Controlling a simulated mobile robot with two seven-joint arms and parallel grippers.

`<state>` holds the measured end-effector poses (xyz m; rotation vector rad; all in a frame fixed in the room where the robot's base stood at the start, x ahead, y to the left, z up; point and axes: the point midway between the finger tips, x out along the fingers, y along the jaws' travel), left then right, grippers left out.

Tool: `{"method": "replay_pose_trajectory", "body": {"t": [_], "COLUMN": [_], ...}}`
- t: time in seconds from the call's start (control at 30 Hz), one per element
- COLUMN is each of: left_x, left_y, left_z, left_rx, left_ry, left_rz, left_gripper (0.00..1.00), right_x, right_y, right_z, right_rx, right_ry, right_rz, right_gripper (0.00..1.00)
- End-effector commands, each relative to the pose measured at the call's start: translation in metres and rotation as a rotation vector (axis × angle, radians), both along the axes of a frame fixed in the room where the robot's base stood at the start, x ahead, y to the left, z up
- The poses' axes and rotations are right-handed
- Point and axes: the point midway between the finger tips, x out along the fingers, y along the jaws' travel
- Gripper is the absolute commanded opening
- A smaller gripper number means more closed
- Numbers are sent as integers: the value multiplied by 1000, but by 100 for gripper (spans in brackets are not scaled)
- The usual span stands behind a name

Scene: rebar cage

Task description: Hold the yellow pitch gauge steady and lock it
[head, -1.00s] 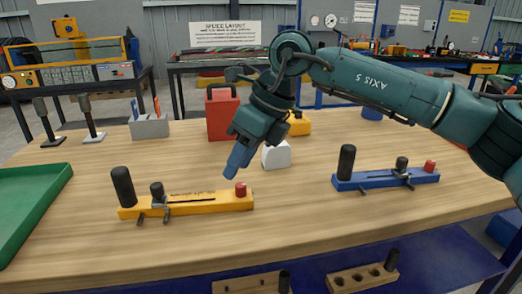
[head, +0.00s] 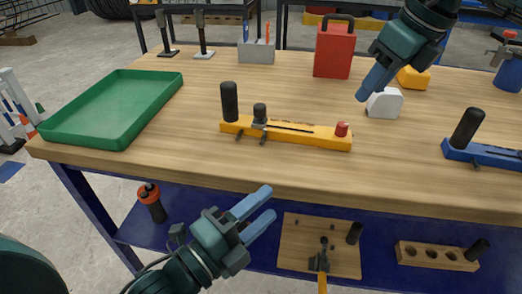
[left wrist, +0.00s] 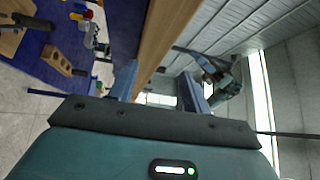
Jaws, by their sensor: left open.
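The yellow pitch gauge (head: 290,132) lies flat on the wooden bench. It has a tall black handle (head: 229,101) at its left end, a dark clamp with small levers (head: 260,121) beside that, and a red knob (head: 342,129) at its right end. My left gripper (head: 270,203) is open and empty, in front of the bench edge and apart from the gauge. Its two spread fingers also show in the left wrist view (left wrist: 158,82). My right gripper (head: 363,97) appears behind and right of the red knob, apart from it; its fingers overlap from this side.
A blue gauge (head: 485,154) lies to the right. A white block (head: 384,103), red case (head: 334,50) and yellow block (head: 413,78) stand near my right gripper. A green tray (head: 115,108) is at left. Below, a blue shelf (head: 190,232) holds wooden blocks.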

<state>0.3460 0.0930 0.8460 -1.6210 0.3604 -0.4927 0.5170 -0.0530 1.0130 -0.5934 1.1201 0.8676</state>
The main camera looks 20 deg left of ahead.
Motion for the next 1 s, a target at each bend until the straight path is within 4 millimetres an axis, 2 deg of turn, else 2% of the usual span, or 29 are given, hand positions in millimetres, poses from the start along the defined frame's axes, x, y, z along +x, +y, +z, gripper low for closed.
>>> {"method": "replay_pose_trajectory", "body": {"t": [0.1, 0.27, 0.37, 0.43, 0.5, 0.63, 0.8, 1.0], "left_x": [1, 4, 16, 33, 48, 66, 73, 66], "left_y": [-10, -22, -28, -30, -28, -20, -9, 5], "left_z": [25, 52, 64, 72, 77, 79, 76, 76], "left_rx": [265, 642, 931, 1176, 1373, 1575, 1664, 1687], "left_ry": [-258, -600, -779, -856, -855, -734, -497, -263], "left_rz": [-15, 30, 121, 229, 325, 438, 536, 644], "left_gripper": [48, 48, 48, 48, 48, 48, 48, 48], "right_x": [0, 0, 0, 0, 0, 0, 0, 0], "right_y": [0, 0, 0, 0, 0, 0, 0, 0], "right_z": [0, 0, 0, 0, 0, 0, 0, 0], "right_rx": [0, 0, 1, 0, 0, 0, 0, 0], "right_ry": [0, 0, 1, 0, 0, 0, 0, 0], "right_rz": [0, 0, 0, 0, 0, 0, 0, 0], "right_gripper": [36, 36, 36, 36, 36, 36, 36, 36]}}
